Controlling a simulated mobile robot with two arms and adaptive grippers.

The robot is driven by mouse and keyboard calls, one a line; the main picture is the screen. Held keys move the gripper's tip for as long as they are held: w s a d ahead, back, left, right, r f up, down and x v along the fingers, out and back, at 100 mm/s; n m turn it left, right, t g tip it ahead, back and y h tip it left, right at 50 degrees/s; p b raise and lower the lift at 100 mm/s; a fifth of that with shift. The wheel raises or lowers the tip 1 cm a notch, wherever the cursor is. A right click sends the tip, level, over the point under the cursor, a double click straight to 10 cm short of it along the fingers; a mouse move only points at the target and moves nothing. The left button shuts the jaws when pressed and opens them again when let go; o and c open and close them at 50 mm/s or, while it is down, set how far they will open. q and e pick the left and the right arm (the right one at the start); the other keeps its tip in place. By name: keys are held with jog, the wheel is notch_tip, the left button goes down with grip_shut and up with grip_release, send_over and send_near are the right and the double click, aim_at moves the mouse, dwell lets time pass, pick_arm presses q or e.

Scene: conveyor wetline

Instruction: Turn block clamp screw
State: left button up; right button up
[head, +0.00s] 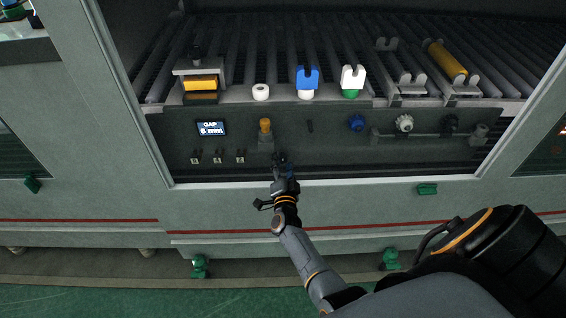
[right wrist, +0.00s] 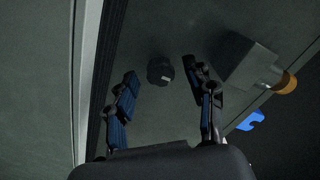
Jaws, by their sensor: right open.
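In the right wrist view a dark round screw head (right wrist: 160,70) with a pale mark shows between my fingertips, with a gap on both sides. I take it for the block clamp screw, but cannot be sure. A grey block (right wrist: 248,68) with an orange knob (right wrist: 287,83) is to its right. In the head view this orange knob (head: 265,125) stands up at the recessed panel. My right gripper (head: 281,160) is open and empty just below it, with fingers apart (right wrist: 160,82); it hides the screw in the head view. My left gripper is not in view.
The roller conveyor (head: 240,45) lies above the panel (head: 330,150). A gap display (head: 212,128) is to the left. A blue knob (head: 356,123), white knob (head: 404,123) and black knob (head: 449,122) are to the right. The recess's lower edge (head: 360,180) runs below.

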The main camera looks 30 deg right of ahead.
jog(key=v, duration=0.6)
jog(key=shift+s+a, duration=0.15)
jog(key=shift+s, duration=0.05)
